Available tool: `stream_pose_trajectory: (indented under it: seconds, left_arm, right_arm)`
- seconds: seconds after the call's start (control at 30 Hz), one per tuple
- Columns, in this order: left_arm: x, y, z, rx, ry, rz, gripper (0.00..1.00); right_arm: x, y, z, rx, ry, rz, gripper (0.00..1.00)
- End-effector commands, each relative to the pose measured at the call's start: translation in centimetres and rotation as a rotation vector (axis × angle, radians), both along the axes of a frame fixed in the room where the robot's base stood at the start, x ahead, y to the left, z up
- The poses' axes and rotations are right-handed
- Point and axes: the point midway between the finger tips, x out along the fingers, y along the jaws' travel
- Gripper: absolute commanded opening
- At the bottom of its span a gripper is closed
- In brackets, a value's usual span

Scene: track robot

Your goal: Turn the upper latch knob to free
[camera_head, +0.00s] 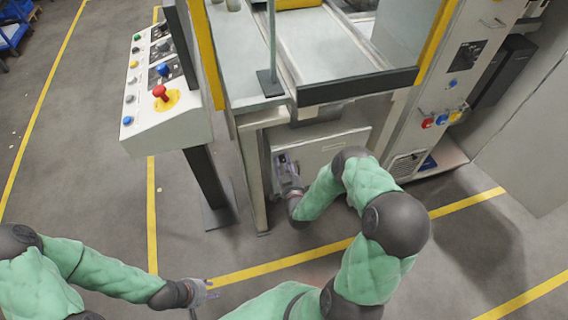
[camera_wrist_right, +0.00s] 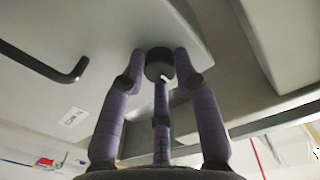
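A dark round knob (camera_wrist_right: 159,66) sits on the grey panel (camera_wrist_right: 90,35) in the right wrist view. My right gripper (camera_wrist_right: 160,62) has its purple fingers around this knob. The two outer fingertips lie against its sides and the middle finger reaches up to it. In the head view my right gripper (camera_head: 288,170) is at the left side of the white cabinet door (camera_head: 335,145), low on the machine. The knob is hidden there. My left gripper (camera_head: 200,292) hangs over the floor at the bottom, away from the machine; its fingers are too small to read.
A black bent handle (camera_wrist_right: 45,62) stands out from the panel, left of the knob. A control console (camera_head: 165,95) with a red button stands left of the machine. A machine leg (camera_head: 252,180) is close left of my right gripper. The floor (camera_head: 90,170) at the left is clear.

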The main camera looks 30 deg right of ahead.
Motion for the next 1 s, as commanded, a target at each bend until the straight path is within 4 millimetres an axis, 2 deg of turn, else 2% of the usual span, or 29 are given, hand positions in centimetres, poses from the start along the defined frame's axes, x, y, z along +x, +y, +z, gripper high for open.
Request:
stream_pose_trajectory:
  seconds: [0.47, 0.67, 1.0]
  left_arm:
    - [0.00, 0.00, -0.13, 0.000, 0.000, 0.000, 0.40]
    - [0.00, 0.00, -0.33, 0.000, 0.000, 0.000, 0.40]
    - [0.00, 0.00, -0.75, 0.000, 0.000, 0.000, 0.40]
  right_arm:
    - [-0.04, 0.06, -0.14, 0.063, -0.011, 0.001, 0.00]
    - [-0.07, 0.14, -0.19, 0.189, -0.040, 0.002, 0.00]
    - [-0.06, 0.12, -0.12, 0.496, -0.114, 0.002, 0.00]
